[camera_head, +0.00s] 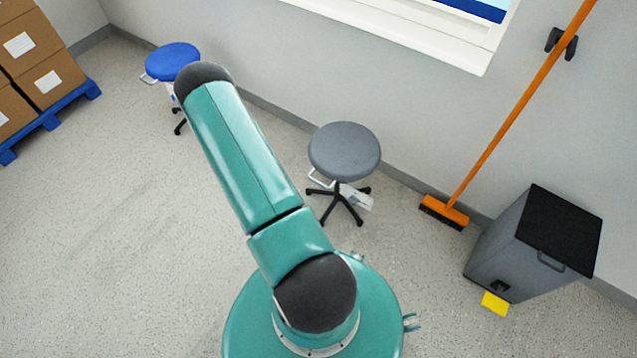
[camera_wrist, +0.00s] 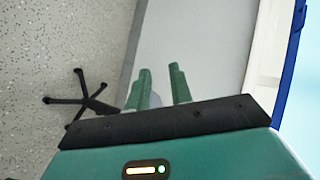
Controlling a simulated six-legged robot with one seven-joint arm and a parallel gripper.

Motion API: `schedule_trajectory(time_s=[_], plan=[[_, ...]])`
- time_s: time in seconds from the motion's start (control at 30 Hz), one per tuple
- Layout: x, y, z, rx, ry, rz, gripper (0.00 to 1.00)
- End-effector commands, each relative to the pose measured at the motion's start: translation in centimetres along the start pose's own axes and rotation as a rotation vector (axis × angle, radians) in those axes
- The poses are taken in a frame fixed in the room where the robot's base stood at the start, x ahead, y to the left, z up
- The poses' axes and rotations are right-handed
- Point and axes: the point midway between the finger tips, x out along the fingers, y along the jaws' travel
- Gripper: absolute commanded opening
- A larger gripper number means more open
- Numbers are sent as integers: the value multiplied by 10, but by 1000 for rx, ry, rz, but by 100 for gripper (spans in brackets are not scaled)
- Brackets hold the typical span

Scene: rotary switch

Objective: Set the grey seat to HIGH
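The grey seat (camera_head: 344,150) is the round top of a stool near the wall, in the middle of the head view. A pale handle (camera_head: 320,179) sticks out under its left side. A whitish piece, perhaps a label (camera_head: 357,198), shows low at its right, too small to read. My gripper (camera_wrist: 160,85) shows in the wrist view with two green fingers apart and nothing clearly held between them. Black stool legs (camera_wrist: 82,94) show to its left; I cannot tell which stool they belong to. My gripper is hidden in the head view.
A blue stool (camera_head: 172,62) stands at the back left, partly behind my arm. Boxes (camera_head: 45,75) on a blue pallet (camera_head: 50,121) are at left. An orange broom (camera_head: 500,130) and a dark bin (camera_head: 535,245) are at right. The floor at left is clear.

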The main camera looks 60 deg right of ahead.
Motion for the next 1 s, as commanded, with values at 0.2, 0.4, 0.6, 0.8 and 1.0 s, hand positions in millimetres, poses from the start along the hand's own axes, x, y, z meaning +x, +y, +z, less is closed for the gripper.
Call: schedule_trajectory(time_s=[0.2,0.4,0.6,0.8,1.0], plan=[[0,102,-71,146,149,-83,22],[-28,184,-126,249,247,-183,22],[-55,226,-152,299,287,-254,22],[-53,230,-160,310,293,-272,22],[-23,223,-170,309,292,-271,22]])
